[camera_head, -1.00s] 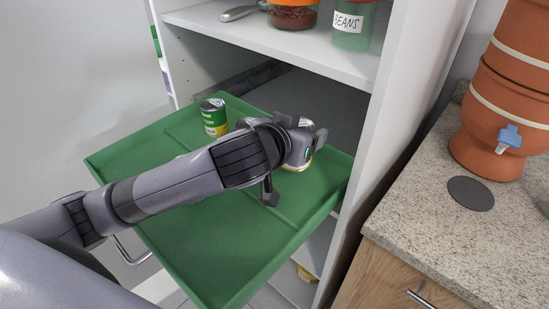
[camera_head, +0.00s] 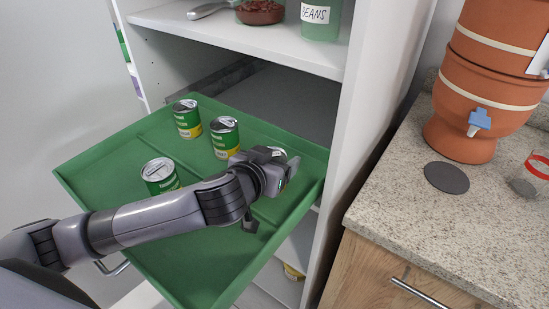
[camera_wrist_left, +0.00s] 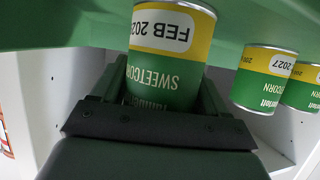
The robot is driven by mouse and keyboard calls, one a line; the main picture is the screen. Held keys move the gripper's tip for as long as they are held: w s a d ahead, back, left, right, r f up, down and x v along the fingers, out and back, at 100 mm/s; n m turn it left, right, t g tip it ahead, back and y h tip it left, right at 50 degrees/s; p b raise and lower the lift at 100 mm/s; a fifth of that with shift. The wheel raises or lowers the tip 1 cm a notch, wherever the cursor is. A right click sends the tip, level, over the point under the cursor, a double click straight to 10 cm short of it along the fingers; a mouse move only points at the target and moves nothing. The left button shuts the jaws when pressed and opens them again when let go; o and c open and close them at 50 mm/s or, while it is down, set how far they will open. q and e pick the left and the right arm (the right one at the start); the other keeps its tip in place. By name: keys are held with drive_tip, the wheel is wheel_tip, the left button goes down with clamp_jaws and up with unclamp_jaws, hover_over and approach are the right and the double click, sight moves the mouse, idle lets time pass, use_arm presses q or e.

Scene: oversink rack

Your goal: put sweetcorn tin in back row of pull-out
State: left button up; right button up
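The green pull-out tray (camera_head: 90,172) extends from the white cabinet. Two green-and-yellow tins stand along its far side, one at the left (camera_head: 187,120) and one beside it (camera_head: 225,140). A third tin (camera_head: 160,178) stands nearer, behind my left arm. My left gripper (camera_head: 268,180) is low over the tray's right part. A sweetcorn tin (camera_wrist_left: 165,60), dated FEB 2028, sits between its fingers in the left wrist view, apparently gripped. In the head view only its top (camera_head: 280,153) shows past the gripper. Whether it touches the tray is unclear. My right gripper is out of view.
The cabinet's side panel (camera_head: 350,130) rises close to the right of the gripper. A shelf (camera_head: 240,45) with jars overhangs the tray's back. In the left wrist view, two other tins stand to the right, the closer dated 2027 (camera_wrist_left: 263,80). The tray's front is clear.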

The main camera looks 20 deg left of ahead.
use_arm(q)
drive_tip(key=shift+o, duration=1.2)
drive_tip(key=shift+r, duration=0.25)
drive_tip(key=shift+s, duration=0.3)
drive_tip(key=v, duration=1.1)
drive_tip(key=shift+s, duration=0.15)
drive_tip(key=shift+r, duration=0.15)
